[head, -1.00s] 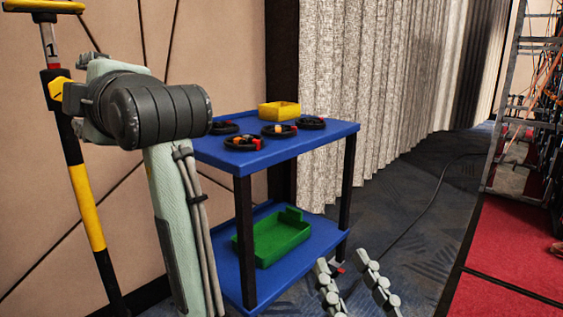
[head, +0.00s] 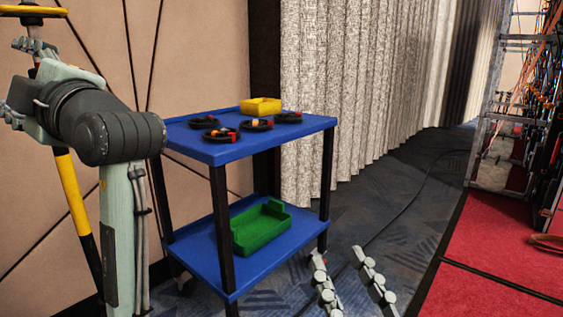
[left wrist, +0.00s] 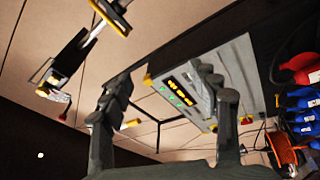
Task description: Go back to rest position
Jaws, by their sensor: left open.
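My left gripper (head: 22,80) is at the far left of the head view, in front of the beige wall and beside a yellow-and-black pole, partly hidden by my arm. In the left wrist view its two dark fingers (left wrist: 165,85) stand wide apart with nothing between them. My right gripper (head: 338,257) shows at the bottom of the head view, low in front of the blue cart. Its two grey segmented fingers are apart and empty, and its base is out of frame.
A blue two-shelf cart (head: 217,157) carries several black wheel-like parts and a yellow bin (head: 261,106). A green bin (head: 260,230) sits on its lower shelf. A grey case with lit indicators (left wrist: 200,50) shows in the left wrist view.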

